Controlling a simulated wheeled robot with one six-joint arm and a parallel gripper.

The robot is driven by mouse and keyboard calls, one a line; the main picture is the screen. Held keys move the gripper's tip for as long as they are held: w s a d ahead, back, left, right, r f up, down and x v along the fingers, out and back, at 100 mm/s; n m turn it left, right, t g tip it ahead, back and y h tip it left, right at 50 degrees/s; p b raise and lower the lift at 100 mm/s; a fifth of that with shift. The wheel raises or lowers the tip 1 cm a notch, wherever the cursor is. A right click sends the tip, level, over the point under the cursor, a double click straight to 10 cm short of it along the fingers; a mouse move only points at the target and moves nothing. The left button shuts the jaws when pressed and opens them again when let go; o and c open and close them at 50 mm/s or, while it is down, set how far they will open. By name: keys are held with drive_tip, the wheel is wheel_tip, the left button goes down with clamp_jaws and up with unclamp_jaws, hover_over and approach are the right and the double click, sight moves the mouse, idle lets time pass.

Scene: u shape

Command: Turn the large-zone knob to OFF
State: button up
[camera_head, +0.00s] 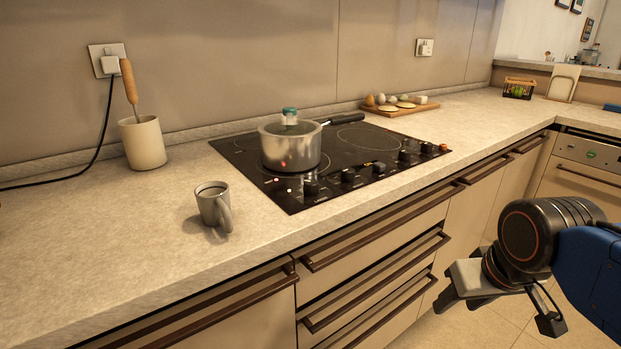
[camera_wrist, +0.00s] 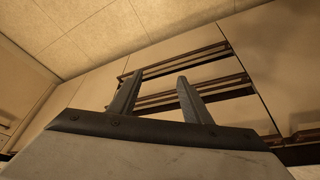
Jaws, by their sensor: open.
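A black glass cooktop (camera_head: 345,155) is set in the counter. A row of black knobs (camera_head: 348,175) runs along its front right edge; the labels are too small to read, so I cannot tell which is the large-zone knob or where each points. A lidded steel pot (camera_head: 290,147) stands on the cooktop's left part. My gripper (camera_head: 497,315) is at the lower right, in front of the cabinets and well away from the knobs. It is open and empty; its two fingers also show in the wrist view (camera_wrist: 156,88), where no knob is visible.
A grey mug (camera_head: 213,206) stands on the counter left of the cooktop, with a utensil crock (camera_head: 142,143) behind it. A board with food (camera_head: 397,107) lies behind the cooktop. Drawer handles (camera_head: 375,230) jut out below the counter. The floor at right is clear.

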drive_tip(key=w+a+r+n+g, duration=0.1)
drive_tip(key=w+a+r, duration=0.25)
drive_tip(key=r, duration=0.25)
drive_tip(key=w+a+r+n, duration=0.1)
drive_tip(key=w+a+r, duration=0.1)
drive_tip(key=w+r, duration=0.3)
wheel_tip(320, 180, up, 22)
drive_tip(key=n+g, duration=0.3)
drive_tip(key=n, duration=0.1)
hover_over(310, 182)
drive_tip(key=shift+h, duration=0.3)
wheel_tip(310, 182, down, 17)
drive_tip(key=shift+w+r, duration=0.1)
drive_tip(key=shift+c, duration=0.2)
drive_tip(key=c, duration=1)
